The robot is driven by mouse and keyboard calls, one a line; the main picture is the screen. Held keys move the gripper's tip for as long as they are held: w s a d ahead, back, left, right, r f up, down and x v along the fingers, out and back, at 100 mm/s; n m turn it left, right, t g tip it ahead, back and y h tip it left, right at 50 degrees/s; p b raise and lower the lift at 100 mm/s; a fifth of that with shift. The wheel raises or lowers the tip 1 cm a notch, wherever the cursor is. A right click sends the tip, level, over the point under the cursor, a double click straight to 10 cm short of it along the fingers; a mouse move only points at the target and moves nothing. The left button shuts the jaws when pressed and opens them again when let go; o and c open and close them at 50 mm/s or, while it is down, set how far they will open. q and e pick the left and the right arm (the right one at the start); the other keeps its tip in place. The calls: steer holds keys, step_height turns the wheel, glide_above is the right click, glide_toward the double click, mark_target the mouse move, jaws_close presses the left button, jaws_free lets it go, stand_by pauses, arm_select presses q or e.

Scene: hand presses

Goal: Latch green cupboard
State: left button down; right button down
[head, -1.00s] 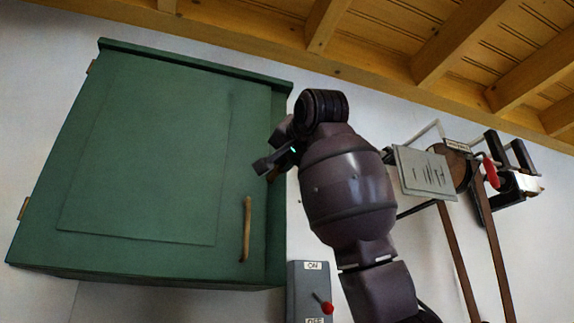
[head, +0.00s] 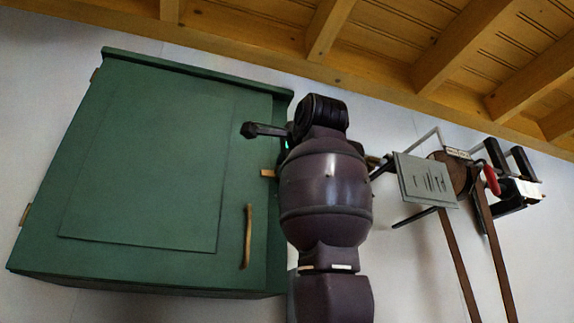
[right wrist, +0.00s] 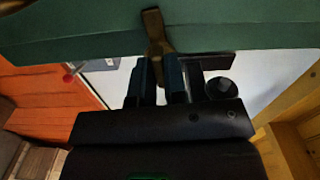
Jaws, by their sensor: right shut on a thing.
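The green cupboard (head: 150,150) hangs on the wall, its door against the frame with no gap that I can see. A brass handle (head: 247,236) is low on the door's right side. A small brass latch (head: 268,173) shows at the door's right edge, partly hidden by my right arm. In the right wrist view the latch (right wrist: 153,27) runs from the green edge down between the fingers of my right gripper (right wrist: 159,82), which is shut on it. In the head view the fingertips are mostly hidden behind my wrist. My left gripper is not in view.
To the right, a grey sign plate (head: 426,180) and a wall rack with a red-handled tool (head: 491,180) are close to my right arm. Wooden beams (head: 340,30) cross the ceiling above. The wall left of the cupboard is clear.

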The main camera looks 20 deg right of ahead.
steer(key=shift+m, duration=0.5)
steer(key=c, duration=1.2)
jaws_free()
steer(key=shift+o, duration=0.2)
steer(key=s+b, duration=0.2)
steer(key=s, duration=0.8)
steer(key=shift+s+d, duration=0.2)
steer(key=shift+s, duration=0.2)
